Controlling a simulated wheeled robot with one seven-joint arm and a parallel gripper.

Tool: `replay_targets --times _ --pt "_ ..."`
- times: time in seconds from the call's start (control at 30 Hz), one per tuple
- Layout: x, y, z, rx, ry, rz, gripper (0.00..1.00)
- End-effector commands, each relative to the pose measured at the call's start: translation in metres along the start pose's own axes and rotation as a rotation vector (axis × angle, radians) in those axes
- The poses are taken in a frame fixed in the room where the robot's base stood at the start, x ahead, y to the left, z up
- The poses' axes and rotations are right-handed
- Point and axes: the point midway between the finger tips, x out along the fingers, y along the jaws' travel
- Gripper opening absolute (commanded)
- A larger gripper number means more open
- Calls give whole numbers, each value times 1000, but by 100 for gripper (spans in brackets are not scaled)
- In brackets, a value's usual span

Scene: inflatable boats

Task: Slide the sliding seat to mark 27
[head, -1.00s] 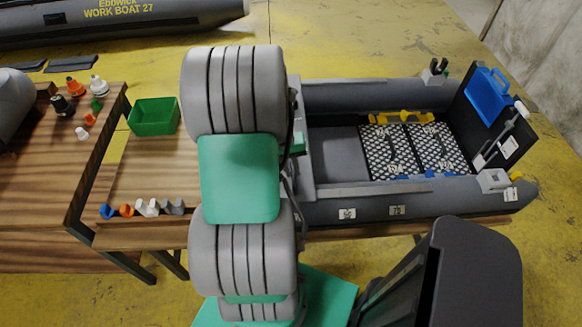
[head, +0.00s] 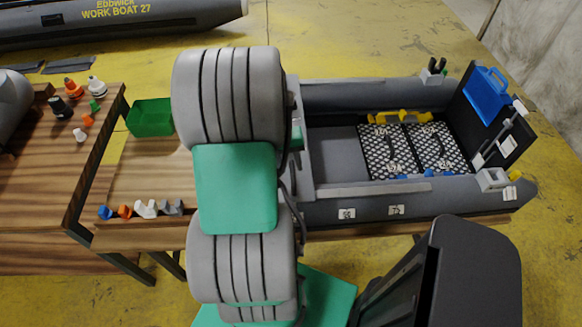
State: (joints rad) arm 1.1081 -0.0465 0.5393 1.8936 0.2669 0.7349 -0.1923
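A grey inflatable boat (head: 375,88) lies on the wooden bench. A light grey crosspiece (head: 303,172), which looks like the sliding seat, spans the boat at its left part, just right of my arm. A pale rail (head: 372,189) runs along the near tube. My arm covers the boat's left end. My gripper's fingers are hidden behind my arm, so contact with the crosspiece cannot be told.
Inside the boat are patterned dark floor panels (head: 408,148) and a yellow part (head: 400,117). A dark board with a blue case (head: 487,93) stands at the right end. A green bin (head: 150,117) and small coloured clips (head: 125,211) sit left. Bare bench lies between them.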

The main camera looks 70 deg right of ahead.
Motion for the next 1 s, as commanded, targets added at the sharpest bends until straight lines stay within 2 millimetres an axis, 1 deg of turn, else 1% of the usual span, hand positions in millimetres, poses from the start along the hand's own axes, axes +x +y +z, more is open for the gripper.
replay_targets --times 0.1,0.2,0.33,0.77,0.83,0.93,1.0 --pt "-26 -1 -1 -2 6 -1 36" --pt "-44 -1 -1 0 5 0 36" --pt "-56 -1 0 -1 1 -1 36" --pt "-58 -1 0 20 0 -1 36" --pt "-57 -6 2 55 -4 -16 36" --pt "-40 -22 29 48 -63 -48 36" --pt "-37 -34 53 38 -91 -79 36"
